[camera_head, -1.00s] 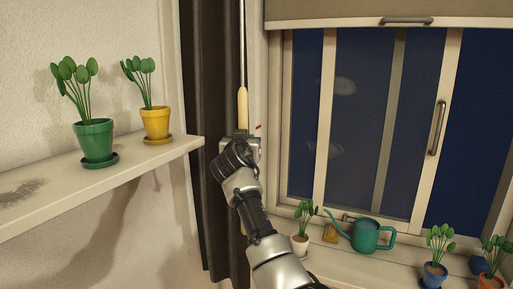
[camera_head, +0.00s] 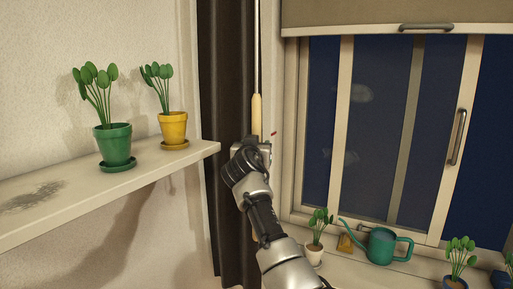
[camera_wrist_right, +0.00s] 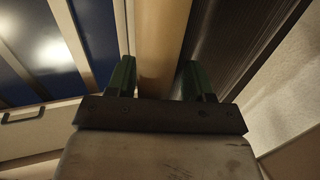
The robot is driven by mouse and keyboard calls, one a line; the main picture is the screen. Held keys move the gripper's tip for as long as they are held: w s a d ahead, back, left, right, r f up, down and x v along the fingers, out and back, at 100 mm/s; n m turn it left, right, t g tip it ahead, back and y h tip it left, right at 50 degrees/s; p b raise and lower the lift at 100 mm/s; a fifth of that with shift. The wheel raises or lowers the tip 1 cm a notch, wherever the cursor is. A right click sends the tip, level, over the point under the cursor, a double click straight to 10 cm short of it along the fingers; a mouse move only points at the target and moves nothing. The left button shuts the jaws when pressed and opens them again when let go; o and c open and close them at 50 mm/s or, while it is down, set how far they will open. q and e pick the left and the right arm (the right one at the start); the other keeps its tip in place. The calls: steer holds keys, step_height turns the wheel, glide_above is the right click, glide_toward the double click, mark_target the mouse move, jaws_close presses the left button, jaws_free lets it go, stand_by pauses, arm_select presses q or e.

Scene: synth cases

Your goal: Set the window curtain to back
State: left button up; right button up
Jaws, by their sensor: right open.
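The dark brown curtain (camera_head: 224,110) hangs gathered in a narrow bunch at the left side of the window (camera_head: 385,130); it also shows in the right wrist view (camera_wrist_right: 225,50). A thin rod with a pale wooden handle (camera_head: 257,114) hangs beside the curtain's right edge. My right gripper (camera_head: 256,142) is at this handle. In the right wrist view, its two green fingers (camera_wrist_right: 160,78) are open, with the handle (camera_wrist_right: 160,40) between them. I cannot tell whether either finger touches it. My left gripper is not in view.
A shelf (camera_head: 60,215) at left holds a green pot (camera_head: 114,145) and a yellow pot (camera_head: 173,127) with plants. On the sill stand a white-potted plant (camera_head: 314,254), a green watering can (camera_head: 381,246) and a blue pot (camera_head: 455,283). A blind (camera_head: 380,14) hangs above the window.

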mark_target(255, 132)
step_height(255, 132, up, 4)
steer(key=shift+r+b, duration=0.1)
steer(key=shift+b, duration=0.7)
steer(key=s+d+r+b, duration=0.4)
steer(key=s+d+r, duration=0.2)
steer(key=d, duration=0.3)
steer(key=shift+s+d+r+b, duration=0.3)
steer(key=shift+r+b, duration=0.05)
steer(key=shift+r, duration=0.05)
steer(key=b+v, duration=0.7)
steer(key=v, duration=0.5)
steer(key=shift+s+a, duration=0.15)
steer(key=shift+s, duration=0.1)
